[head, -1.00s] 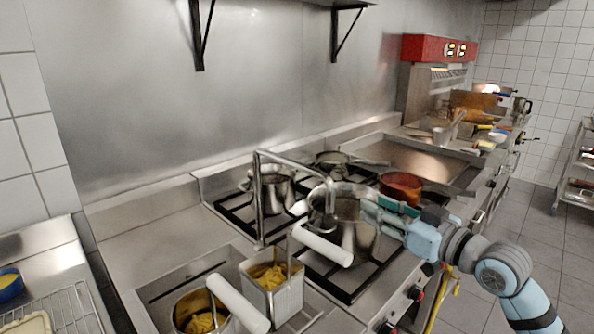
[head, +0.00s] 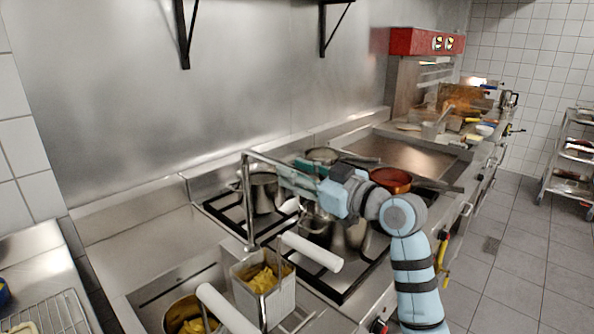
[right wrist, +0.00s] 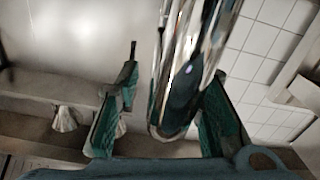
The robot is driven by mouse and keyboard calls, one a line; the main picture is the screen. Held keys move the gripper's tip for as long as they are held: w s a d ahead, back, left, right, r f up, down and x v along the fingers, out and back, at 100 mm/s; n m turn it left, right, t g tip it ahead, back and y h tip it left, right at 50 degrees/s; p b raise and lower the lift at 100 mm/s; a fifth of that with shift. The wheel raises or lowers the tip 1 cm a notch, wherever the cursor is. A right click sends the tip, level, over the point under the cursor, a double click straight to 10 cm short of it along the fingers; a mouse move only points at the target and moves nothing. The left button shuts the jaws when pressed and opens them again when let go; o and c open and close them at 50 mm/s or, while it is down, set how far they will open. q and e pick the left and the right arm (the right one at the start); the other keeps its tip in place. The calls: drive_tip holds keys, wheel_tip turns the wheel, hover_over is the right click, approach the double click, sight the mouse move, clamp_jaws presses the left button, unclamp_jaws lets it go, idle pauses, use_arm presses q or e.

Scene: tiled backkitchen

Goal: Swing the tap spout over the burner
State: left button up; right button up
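The tap is a bent chrome pipe. Its upright (head: 248,205) stands at the stove's left side, and its spout (head: 262,159) runs right from the top, toward the burners. My right gripper (head: 285,176) is at the spout, hiding its far part and tip. In the right wrist view the chrome spout (right wrist: 188,75) passes between the two green fingers, closer to the right finger, with a gap on the left; the gripper (right wrist: 165,115) looks open. The burner grates (head: 345,292) carry pots, including a steel pot (head: 350,236) below my right wrist. My left gripper is out of view.
White handles (head: 312,251) jut up in front, by a basket of yellow food (head: 262,280). A bare griddle plate (head: 405,157) lies beyond.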

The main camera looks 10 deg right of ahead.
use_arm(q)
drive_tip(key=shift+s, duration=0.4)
use_arm(e)
drive_tip(key=shift+w+a, duration=0.1)
drive_tip(key=shift+a, duration=0.05)
clamp_jaws()
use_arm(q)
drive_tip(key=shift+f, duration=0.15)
use_arm(e)
drive_tip(key=shift+w+f, duration=0.1)
